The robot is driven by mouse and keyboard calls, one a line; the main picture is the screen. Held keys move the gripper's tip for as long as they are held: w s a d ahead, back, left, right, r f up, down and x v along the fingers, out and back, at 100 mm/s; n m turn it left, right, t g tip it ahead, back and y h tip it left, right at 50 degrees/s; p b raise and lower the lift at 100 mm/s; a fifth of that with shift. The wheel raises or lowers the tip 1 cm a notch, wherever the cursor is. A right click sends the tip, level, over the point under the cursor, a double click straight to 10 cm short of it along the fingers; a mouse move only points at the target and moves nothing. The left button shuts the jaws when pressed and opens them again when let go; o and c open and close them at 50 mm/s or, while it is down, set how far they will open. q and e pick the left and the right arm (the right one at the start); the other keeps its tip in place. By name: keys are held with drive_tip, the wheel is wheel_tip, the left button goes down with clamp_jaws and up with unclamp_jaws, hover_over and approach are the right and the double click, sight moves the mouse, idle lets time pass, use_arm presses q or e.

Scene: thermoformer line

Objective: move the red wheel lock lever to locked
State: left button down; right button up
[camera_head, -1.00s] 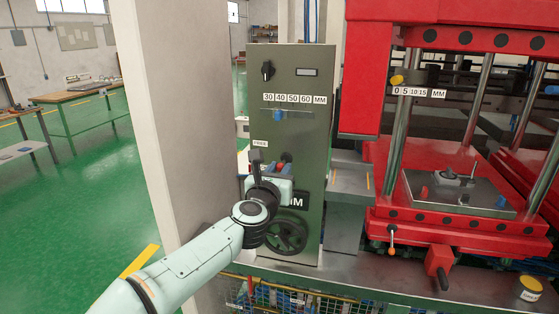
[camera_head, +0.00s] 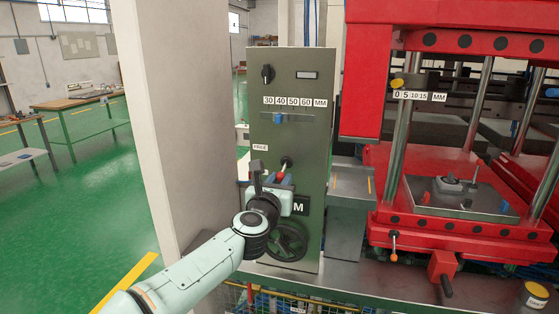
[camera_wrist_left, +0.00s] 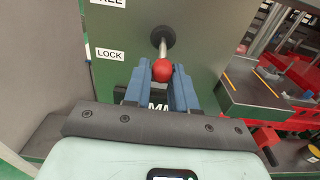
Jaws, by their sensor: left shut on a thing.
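The wheel lock lever is a steel rod with a red ball knob (camera_wrist_left: 161,70), and it runs from a black round pivot (camera_wrist_left: 162,38) on the green cabinet face. In the wrist view the knob lies below the pivot, near the height of the LOCK label (camera_wrist_left: 110,54) to its left. The knob also shows in the head view (camera_head: 281,177), partly covered. My left gripper (camera_head: 278,181) has its blue fingers on both sides of the knob and is shut on it. The FREE label (camera_head: 260,147) is higher on the cabinet. My right gripper is out of view.
The green cabinet (camera_head: 312,130) carries a black handwheel (camera_head: 287,241) just below my gripper. A beige pillar (camera_head: 165,110) stands close on the left. The red press (camera_head: 460,235) and a grey box (camera_head: 347,205) are to the right.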

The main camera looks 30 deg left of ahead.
use_arm(q)
drive_tip(key=shift+w+a+f+b, duration=0.1)
drive_tip(key=shift+w+f+b, duration=0.15)
drive_tip(key=shift+f+b, duration=0.2)
drive_tip(key=shift+w+f+b, duration=0.25)
drive_tip(key=shift+f+b, duration=0.1)
drive_tip(key=shift+f, duration=0.15)
drive_tip(key=shift+w+f, duration=0.1)
drive_tip(key=shift+f, duration=0.05)
drive_tip(key=c, duration=1.3)
unclamp_jaws()
drive_tip(key=shift+w+a+f+b, duration=0.1)
drive_tip(key=shift+f+b, duration=0.05)
drive_tip(key=shift+b, duration=0.15)
drive_tip(key=shift+c, duration=0.2)
drive_tip(key=o, duration=0.5)
drive_tip(key=shift+w, duration=0.15)
